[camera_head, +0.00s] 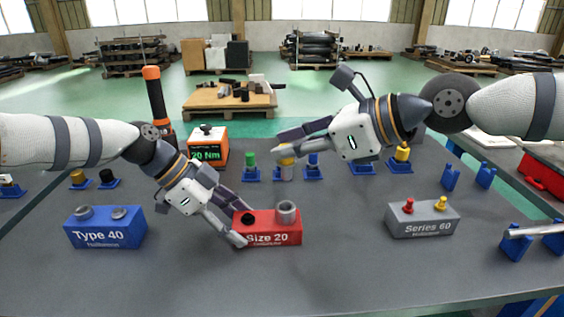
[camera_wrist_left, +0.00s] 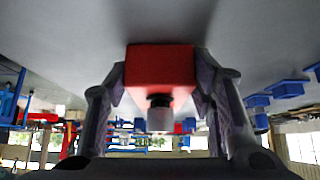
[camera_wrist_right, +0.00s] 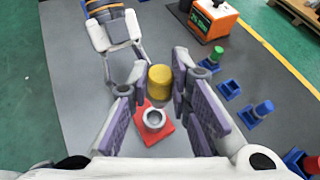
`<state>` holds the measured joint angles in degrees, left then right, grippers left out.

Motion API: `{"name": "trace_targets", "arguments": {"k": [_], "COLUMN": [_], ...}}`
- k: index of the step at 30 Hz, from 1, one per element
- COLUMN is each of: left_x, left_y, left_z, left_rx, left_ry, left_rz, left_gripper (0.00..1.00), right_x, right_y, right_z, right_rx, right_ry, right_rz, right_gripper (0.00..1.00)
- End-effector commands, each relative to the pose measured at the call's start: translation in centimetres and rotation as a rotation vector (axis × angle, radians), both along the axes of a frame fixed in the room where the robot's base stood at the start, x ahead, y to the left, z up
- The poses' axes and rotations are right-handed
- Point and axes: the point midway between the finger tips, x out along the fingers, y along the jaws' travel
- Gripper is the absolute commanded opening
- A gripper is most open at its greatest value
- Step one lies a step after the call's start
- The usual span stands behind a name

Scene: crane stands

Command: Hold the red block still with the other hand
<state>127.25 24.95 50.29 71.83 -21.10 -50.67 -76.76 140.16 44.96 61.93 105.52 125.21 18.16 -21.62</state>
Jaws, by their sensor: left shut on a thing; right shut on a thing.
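The red block (camera_head: 270,239), marked "Size 20", sits on the dark bench top. It has a dark hole and a raised grey ring on top. My left gripper (camera_head: 240,228) is shut on it, fingers at its left side in the head view; in the left wrist view the block (camera_wrist_left: 160,66) lies between both fingers. My right gripper (camera_head: 284,154) is shut on a yellow-topped plug (camera_wrist_right: 159,82) with a grey lower part, held up behind the red block, apart from it. The red block (camera_wrist_right: 163,136) also shows in the right wrist view, below the plug.
A blue "Type 40" block (camera_head: 104,233) stands left and a grey "Series 60" block (camera_head: 422,222) right. Several coloured plugs in blue stands line the back, with an empty stand (camera_wrist_right: 228,90) among them. An orange "20 Nm" box (camera_head: 208,148) stands behind. The front bench is clear.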

Motion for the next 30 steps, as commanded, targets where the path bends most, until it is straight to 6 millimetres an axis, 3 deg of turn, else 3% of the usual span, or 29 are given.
{"name": "trace_targets", "arguments": {"k": [15, 30], "left_x": [0.0, 0.0], "left_y": [0.0, 0.0], "left_z": [0.0, 0.0], "left_rx": [0.000, 0.000], "left_ry": [0.000, 0.000], "left_rz": [0.000, 0.000], "left_gripper": [0.12, 0.12], "right_x": [0.0, 0.0], "right_y": [0.1, 0.1], "right_z": [-4.3, -4.7], "right_rx": [0.021, 0.025], "right_ry": [0.038, 0.041], "right_rz": [-0.045, -0.049], "right_gripper": [0.00, 0.00]}}
